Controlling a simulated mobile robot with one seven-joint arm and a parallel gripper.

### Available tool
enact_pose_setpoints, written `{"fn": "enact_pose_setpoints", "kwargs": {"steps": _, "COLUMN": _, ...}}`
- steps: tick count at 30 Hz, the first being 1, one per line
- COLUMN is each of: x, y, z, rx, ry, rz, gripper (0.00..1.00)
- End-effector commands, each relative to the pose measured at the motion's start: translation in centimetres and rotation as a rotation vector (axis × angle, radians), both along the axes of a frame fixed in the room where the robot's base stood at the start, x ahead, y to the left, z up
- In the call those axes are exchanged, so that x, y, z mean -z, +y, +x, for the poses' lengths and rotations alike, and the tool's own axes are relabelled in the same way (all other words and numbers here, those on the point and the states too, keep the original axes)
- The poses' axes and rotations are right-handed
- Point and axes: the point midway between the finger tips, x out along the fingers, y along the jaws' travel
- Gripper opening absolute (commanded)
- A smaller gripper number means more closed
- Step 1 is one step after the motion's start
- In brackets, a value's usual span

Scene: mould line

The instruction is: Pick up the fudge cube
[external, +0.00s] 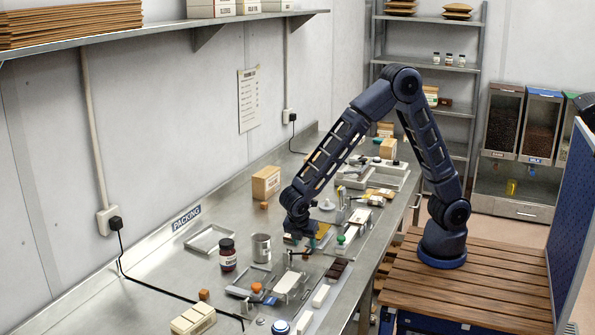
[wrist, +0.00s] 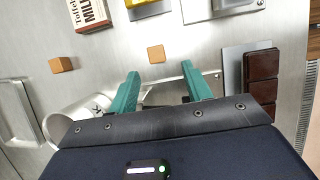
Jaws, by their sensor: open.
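A small pale tan cube (wrist: 156,53), which looks like the fudge cube, lies on the steel bench in the wrist view. My gripper (wrist: 160,78) is open and empty, with its teal fingers apart. The cube shows just beyond the fingertips, roughly centred between them, and nothing touches it. A second, more orange-brown cube (wrist: 61,64) lies to the left; it also shows in the external view (external: 264,205). In the external view my gripper (external: 298,238) points down low over the bench, and the pale cube is hidden there.
A carton (wrist: 88,14) stands beyond the cubes. A metal cup (external: 261,248) and a dark jar (external: 228,255) stand near my gripper. Dark chocolate pieces (wrist: 262,80) lie on a grey plate at the right. Bare steel surrounds the pale cube.

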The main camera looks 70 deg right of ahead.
Motion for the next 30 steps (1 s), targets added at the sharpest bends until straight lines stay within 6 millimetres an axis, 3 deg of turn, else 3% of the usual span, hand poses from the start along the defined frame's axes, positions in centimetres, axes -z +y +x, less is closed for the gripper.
{"fn": "enact_pose_setpoints", "kwargs": {"steps": 12, "x": 4.2, "y": -1.9, "z": 0.4, "rx": 0.0, "ry": 0.001, "rz": -0.001, "gripper": 0.49}}
{"fn": "enact_pose_setpoints", "kwargs": {"steps": 22, "x": 4.8, "y": -2.2, "z": 0.5, "rx": 0.001, "ry": 0.0, "rz": 0.0, "gripper": 0.49}}
{"fn": "enact_pose_setpoints", "kwargs": {"steps": 27, "x": 4.7, "y": -2.2, "z": 0.5, "rx": 0.001, "ry": 0.0, "rz": 0.0, "gripper": 0.16}}
{"fn": "enact_pose_setpoints", "kwargs": {"steps": 30, "x": 4.7, "y": -2.2, "z": 0.5, "rx": 0.001, "ry": 0.0, "rz": 0.0, "gripper": 0.01}}
